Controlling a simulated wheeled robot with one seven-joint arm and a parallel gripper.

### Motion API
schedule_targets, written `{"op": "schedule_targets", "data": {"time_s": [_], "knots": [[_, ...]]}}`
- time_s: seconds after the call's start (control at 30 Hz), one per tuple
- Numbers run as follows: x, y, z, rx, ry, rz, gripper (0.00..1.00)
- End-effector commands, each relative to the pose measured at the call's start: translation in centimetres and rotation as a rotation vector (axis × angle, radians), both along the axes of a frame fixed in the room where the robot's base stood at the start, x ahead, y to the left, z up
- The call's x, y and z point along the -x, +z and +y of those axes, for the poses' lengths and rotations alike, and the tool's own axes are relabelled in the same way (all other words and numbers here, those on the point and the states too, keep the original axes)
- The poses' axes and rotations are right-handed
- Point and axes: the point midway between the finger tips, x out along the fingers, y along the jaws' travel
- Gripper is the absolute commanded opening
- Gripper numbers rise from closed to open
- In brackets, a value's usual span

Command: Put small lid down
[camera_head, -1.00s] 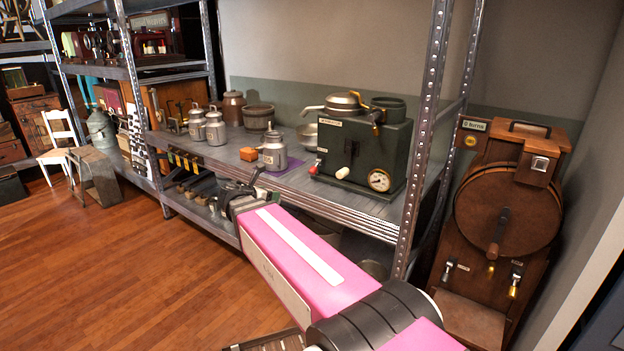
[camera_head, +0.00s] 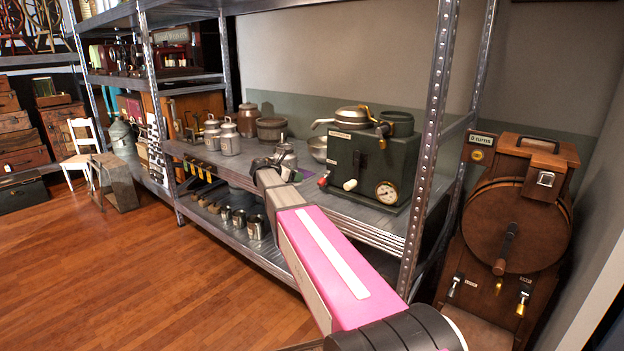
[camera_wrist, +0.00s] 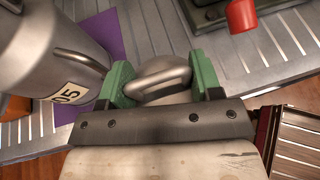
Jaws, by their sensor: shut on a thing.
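My gripper (camera_wrist: 163,88) has green fingers and is shut on a small grey metal lid (camera_wrist: 170,96) with a loop handle. A grey metal can (camera_wrist: 35,45) with a label stands just left of the gripper in the wrist view. A purple mat (camera_wrist: 103,38) lies on the shelf by the can. In the head view, my gripper (camera_head: 268,166) is at the front of the middle shelf, partly hiding the can (camera_head: 287,155). The lid cannot be made out clearly there.
The slatted metal shelf (camera_wrist: 150,22) shows bare between the mat and the dark green machine (camera_head: 370,165), whose red knob (camera_wrist: 241,14) is at the wrist view's upper right. Two labelled cans (camera_head: 230,140) stand farther left. A shelf post (camera_head: 432,130) rises right of the machine.

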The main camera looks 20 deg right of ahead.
Motion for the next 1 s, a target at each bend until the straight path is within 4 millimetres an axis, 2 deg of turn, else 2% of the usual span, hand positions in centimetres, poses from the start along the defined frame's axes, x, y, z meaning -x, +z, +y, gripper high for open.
{"op": "schedule_targets", "data": {"time_s": [0.03,0.2,0.4,0.57,0.7,0.83,1.0], "knots": [[-0.7,0.0,-1.3,0.000,-0.002,0.000,0.31],[-2.1,0.0,-4.8,0.000,-0.001,0.000,0.31],[-3.1,0.0,-7.4,0.000,0.000,0.001,0.31],[-3.4,0.0,-8.1,0.000,0.001,0.000,0.31],[-3.9,0.0,-9.4,0.000,0.000,0.000,0.31],[-3.7,-2.4,-9.1,0.000,0.002,0.003,0.31],[-3.7,-3.6,-9.1,0.000,0.001,0.000,0.31]]}}
